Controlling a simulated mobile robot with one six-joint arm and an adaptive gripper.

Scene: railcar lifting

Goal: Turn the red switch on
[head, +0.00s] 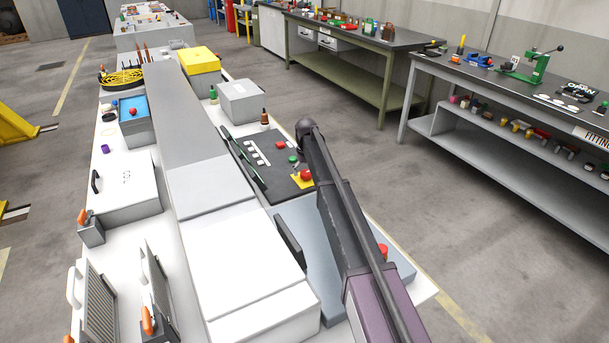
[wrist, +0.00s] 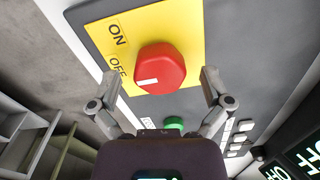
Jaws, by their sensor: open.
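The red switch (wrist: 160,68) is a faceted round knob on a yellow plate (wrist: 188,30) marked ON and OFF. Its white mark sits at the knob's left side, nearer the OFF word than ON. In the wrist view my gripper (wrist: 159,80) is open, with one finger to each side of the knob and visible gaps. I cannot tell whether the tips are level with the knob or short of it. In the head view the red switch (head: 305,175) is on a dark panel (head: 262,168), next to my arm, which hides my gripper.
A green button (wrist: 174,123) lies near the knob, and several white switches (wrist: 239,138) are on the panel. A dark display (wrist: 300,150) with lit letters stands at lower right. In the head view, a bottle (head: 264,120) and grey box (head: 240,99) stand behind the panel.

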